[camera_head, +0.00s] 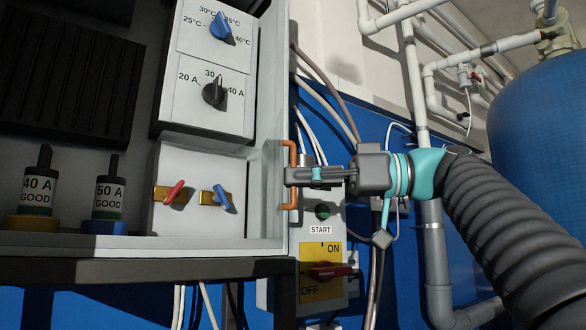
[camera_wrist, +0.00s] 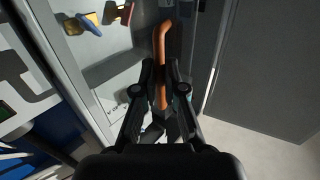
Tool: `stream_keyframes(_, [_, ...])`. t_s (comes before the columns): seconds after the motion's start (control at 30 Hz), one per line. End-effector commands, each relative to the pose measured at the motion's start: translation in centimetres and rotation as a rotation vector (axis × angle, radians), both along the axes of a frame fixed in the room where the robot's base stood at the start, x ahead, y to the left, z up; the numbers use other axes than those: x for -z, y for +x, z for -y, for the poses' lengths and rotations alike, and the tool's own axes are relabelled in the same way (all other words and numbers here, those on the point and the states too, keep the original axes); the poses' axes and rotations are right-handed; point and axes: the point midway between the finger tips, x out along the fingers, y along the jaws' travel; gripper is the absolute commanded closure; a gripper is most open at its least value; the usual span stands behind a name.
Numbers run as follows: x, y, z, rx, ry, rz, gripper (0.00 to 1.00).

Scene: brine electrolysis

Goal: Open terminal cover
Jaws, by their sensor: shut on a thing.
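My gripper (camera_head: 292,175) is shut on an orange bar handle (camera_head: 290,200) at the right edge of the grey cabinet. In the wrist view the handle (camera_wrist: 163,45) runs between the fingers (camera_wrist: 160,80). The terminal panel (camera_head: 155,215), with a red lever terminal (camera_head: 174,191) and a blue lever terminal (camera_head: 219,198), is visible to the left of the handle. The terminals also show at the top of the wrist view. I cannot tell the outline of the terminal cover or how far it stands open.
Above are a temperature knob (camera_head: 221,27) and a current knob (camera_head: 214,93). Fuses marked 40 A (camera_head: 38,195) and 50 A (camera_head: 109,195) stand at left. A START button (camera_head: 322,211) and red ON/OFF switch (camera_head: 330,271) are below my gripper. Pipes and a blue tank (camera_head: 545,130) stand right.

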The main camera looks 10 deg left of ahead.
Motion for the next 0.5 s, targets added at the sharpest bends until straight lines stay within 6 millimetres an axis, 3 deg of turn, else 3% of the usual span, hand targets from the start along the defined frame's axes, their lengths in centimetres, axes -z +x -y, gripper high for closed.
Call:
stream_keyframes(0.03, [-0.2,1.1,0.4,0.012,0.009,-0.009,1.0])
stream_keyframes(0.5, [0.0,3.1,2.4,0.001,0.006,-0.01,1.0])
